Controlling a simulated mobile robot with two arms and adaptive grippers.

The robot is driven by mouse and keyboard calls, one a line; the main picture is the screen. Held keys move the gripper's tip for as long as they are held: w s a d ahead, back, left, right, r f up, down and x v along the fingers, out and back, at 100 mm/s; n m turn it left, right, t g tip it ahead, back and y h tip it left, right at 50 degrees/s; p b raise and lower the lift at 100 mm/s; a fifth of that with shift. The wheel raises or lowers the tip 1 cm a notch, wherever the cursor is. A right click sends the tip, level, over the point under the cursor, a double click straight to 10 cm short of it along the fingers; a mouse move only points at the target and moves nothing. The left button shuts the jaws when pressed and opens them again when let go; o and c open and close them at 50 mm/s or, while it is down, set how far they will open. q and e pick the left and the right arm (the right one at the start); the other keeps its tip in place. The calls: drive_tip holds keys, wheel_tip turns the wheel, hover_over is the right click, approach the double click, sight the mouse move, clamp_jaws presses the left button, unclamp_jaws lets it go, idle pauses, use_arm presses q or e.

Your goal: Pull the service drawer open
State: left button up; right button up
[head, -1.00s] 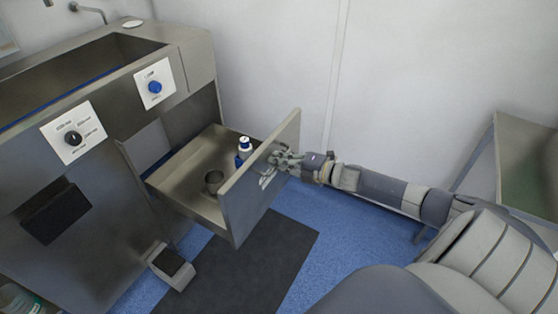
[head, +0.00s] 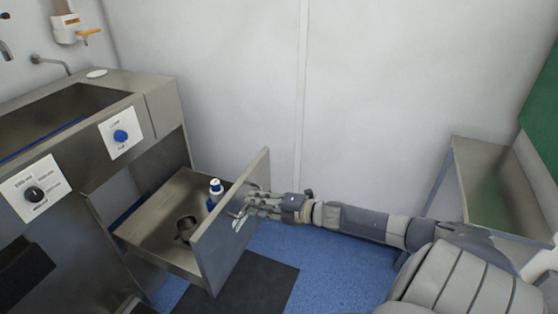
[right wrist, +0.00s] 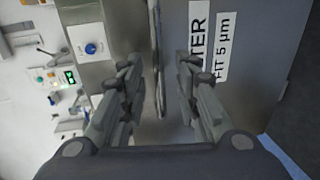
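The service drawer (head: 155,247) is pulled out of the steel cabinet and stands open. Its grey front panel (head: 222,250) faces right, with a handle (head: 240,216) on its outer side. My right gripper (head: 252,206) is at this handle. In the right wrist view the handle (right wrist: 158,65) is a thin bar between the two fingers of my right gripper (right wrist: 158,75). The fingers are spread, with gaps visible on both sides of the bar. My left gripper is not in view.
A white and blue bottle (head: 216,190) and a metal cup (head: 185,229) are in the drawer. The steel cabinet (head: 160,110) with knobs stands left. A steel trough (head: 480,185) is at right. Blue floor (head: 310,255) with a dark mat (head: 262,280) lies below.

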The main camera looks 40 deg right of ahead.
drive_tip(key=v, duration=0.9)
drive_tip(key=shift+s, duration=0.25)
drive_tip(key=shift+a, duration=0.15)
